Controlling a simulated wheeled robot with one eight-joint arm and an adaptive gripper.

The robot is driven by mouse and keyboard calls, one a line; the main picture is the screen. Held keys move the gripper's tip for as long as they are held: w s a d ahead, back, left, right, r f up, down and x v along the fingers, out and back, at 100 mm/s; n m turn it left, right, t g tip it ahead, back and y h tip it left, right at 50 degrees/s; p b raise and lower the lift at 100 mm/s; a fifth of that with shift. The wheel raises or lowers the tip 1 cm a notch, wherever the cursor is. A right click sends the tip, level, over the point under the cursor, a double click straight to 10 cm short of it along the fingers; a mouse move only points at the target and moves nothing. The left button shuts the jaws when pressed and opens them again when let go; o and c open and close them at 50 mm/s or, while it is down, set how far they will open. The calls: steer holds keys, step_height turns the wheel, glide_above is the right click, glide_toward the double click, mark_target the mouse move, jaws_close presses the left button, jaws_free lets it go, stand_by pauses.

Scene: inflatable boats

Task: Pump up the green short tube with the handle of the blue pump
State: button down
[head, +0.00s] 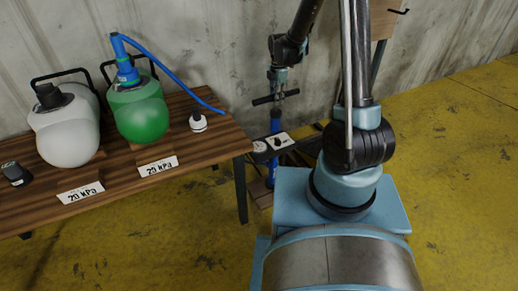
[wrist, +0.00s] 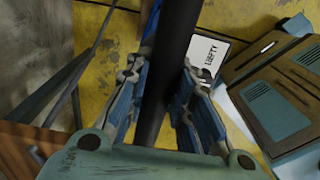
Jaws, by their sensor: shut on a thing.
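The green short tube (head: 141,117) lies on the wooden bench at the left in the head view. A blue hose (head: 160,62) runs from the blue fitting on its top across the bench to the right. The blue pump (head: 275,125) stands upright on the floor past the bench's right end, partly hidden. Its black crossbar handle (head: 264,100) is up above the body. My gripper (head: 278,91) is at the handle and shut on it. In the wrist view, the dark bar (wrist: 177,45) passes between my blue-padded fingers (wrist: 158,95).
A grey-white tube (head: 66,130) and a small white-and-black cap (head: 198,121) sit on the bench (head: 215,140). A black item (head: 15,174) lies at its left end. The corrugated wall (head: 210,40) is close behind. Yellow floor (head: 460,200) at right is clear.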

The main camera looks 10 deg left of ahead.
steer(key=r, duration=0.9)
steer(key=shift+w+a+r, duration=0.1)
steer(key=shift+w+r, duration=0.1)
steer(key=shift+r, duration=0.1)
step_height(320, 180, down, 12)
steer(key=shift+f, duration=0.1)
stand_by(0.7)
step_height(320, 180, up, 23)
steer(key=shift+f, duration=0.15)
stand_by(0.8)
step_height(320, 180, down, 23)
steer(key=shift+r, duration=0.1)
stand_by(1.1)
